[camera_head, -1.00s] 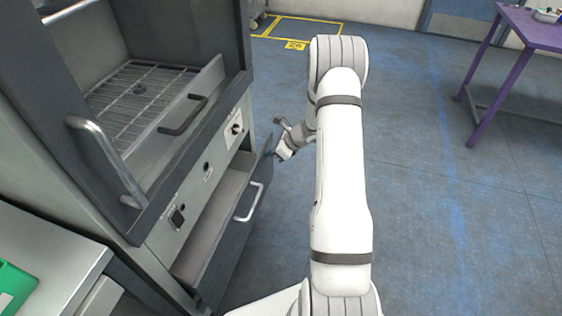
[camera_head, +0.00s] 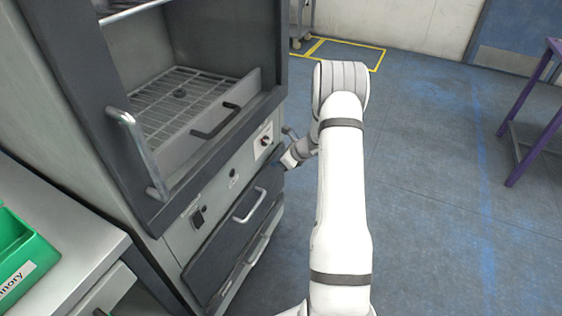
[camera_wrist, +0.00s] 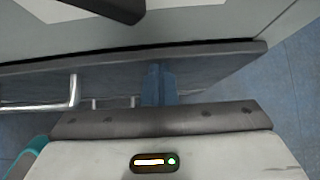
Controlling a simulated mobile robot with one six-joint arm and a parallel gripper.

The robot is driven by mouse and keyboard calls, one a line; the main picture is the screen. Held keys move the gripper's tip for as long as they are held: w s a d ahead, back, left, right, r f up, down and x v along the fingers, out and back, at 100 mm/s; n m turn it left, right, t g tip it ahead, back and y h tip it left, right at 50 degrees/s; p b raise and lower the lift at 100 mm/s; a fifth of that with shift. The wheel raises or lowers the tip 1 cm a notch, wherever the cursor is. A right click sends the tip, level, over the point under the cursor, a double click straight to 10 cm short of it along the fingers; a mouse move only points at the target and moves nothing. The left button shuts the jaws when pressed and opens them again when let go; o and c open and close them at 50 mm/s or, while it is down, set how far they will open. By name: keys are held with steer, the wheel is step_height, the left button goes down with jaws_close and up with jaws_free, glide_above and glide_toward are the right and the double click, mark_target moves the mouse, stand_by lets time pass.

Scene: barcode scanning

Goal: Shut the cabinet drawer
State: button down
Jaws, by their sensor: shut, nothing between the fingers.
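The cabinet drawer (camera_head: 232,240) has a dark front with a pale bar handle (camera_head: 250,203). In the head view its front sits at or close to the cabinet face, and no interior shows. I cannot tell whether a small gap is left. My gripper (camera_head: 286,162) is at the far right end of the drawer front, partly hidden by my wrist. In the wrist view the blue fingers (camera_wrist: 158,84) are shut with nothing between them, against or very near the drawer front (camera_wrist: 205,75). The handle (camera_wrist: 74,92) is to their left.
The grey cabinet (camera_head: 185,225) has an open upper bay with a wire rack (camera_head: 175,100) and a black handle. A bench with a green bin (camera_head: 22,250) stands at the left. A purple table (camera_head: 535,140) is at the far right. The floor right of my arm is clear.

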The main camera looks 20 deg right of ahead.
steer(key=s+d+f+v, duration=0.1)
steer(key=s+f+v, duration=0.1)
steer(key=v, duration=1.1)
steer(key=s+a+r+n+g+h+p, duration=0.1)
steer(key=s+a+r+n+g+p, duration=0.2)
steer(key=a+r+n, duration=0.6)
steer(key=s+a+r+n+g+p, duration=0.1)
steer(key=s+a+r+n+p, duration=0.3)
steer(key=s+a+r, duration=0.5)
steer(key=s+a+r+n+h+p, duration=0.2)
steer(key=s+r+n, duration=0.5)
steer(key=s, duration=0.1)
steer(key=s+a+r+n+h+p, duration=0.2)
steer(key=s+r+n+h+p, duration=0.1)
steer(key=s+r+n, duration=0.4)
steer(key=shift+s+a+r+n, duration=0.25)
steer(key=shift+s+r+n, duration=0.15)
steer(key=shift+n, duration=0.1)
steer(key=shift+a, duration=0.15)
